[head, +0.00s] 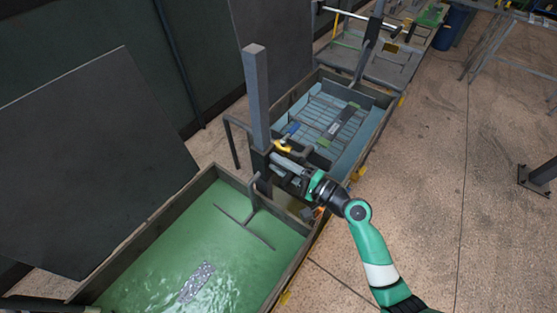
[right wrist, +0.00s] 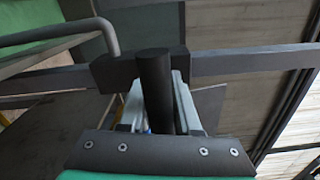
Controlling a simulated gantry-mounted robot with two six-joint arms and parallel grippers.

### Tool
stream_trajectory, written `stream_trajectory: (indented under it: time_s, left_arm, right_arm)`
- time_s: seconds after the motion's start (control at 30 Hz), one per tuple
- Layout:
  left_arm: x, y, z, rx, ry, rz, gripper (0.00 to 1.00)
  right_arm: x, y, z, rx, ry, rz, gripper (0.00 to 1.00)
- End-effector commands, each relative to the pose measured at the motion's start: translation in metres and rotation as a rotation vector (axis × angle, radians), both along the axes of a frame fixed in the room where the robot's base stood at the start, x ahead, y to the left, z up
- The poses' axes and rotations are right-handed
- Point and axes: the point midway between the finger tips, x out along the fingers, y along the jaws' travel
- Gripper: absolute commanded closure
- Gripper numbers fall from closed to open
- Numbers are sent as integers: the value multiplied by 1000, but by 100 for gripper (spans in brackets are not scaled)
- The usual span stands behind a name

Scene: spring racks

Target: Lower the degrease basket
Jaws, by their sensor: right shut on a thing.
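My right gripper (head: 280,170) is at the foot of the upright grey post (head: 256,85) between two tanks. In the right wrist view the gripper (right wrist: 156,100) is shut on a dark round handle (right wrist: 153,88), which stands in front of a dark block on a grey bar (right wrist: 245,59). A T-shaped hanger (head: 246,226) reaches down into the tank of green liquid (head: 155,245). A shiny silvery patch (head: 197,282) shows in that liquid; I cannot tell whether it is the basket or a reflection. No label shows which basket is the degrease basket. My left gripper is not in view.
A tank of blue liquid (head: 368,150) behind the post holds a wire rack (head: 325,112). More tank stations stand farther back. Dark panels (head: 85,165) line the left. The speckled floor (head: 445,185) on the right is mostly clear, with a metal stand (head: 541,176) at its edge.

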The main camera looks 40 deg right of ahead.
Motion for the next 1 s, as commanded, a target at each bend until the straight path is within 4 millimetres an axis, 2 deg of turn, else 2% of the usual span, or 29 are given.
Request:
stream_trajectory:
  time_s: [0.03, 0.3, 0.5, 0.87, 0.9, 1.0]
  left_arm:
    - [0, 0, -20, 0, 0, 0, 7]
    - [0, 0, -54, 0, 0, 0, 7]
    - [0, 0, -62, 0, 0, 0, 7]
    - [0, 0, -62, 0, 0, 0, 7]
    - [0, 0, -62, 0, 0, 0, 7]
    - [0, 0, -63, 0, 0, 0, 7]
  right_arm:
    - [-1, 0, -25, 4, 9, 0, 100]
    - [0, 0, -65, 4, 7, 0, 100]
    - [0, 0, -75, 4, 5, 0, 100]
    - [-1, 0, -78, 3, 12, 0, 100]
    - [-1, 0, -78, 3, 12, 0, 67]
    - [-1, 0, -77, 2, 10, 0, 49]
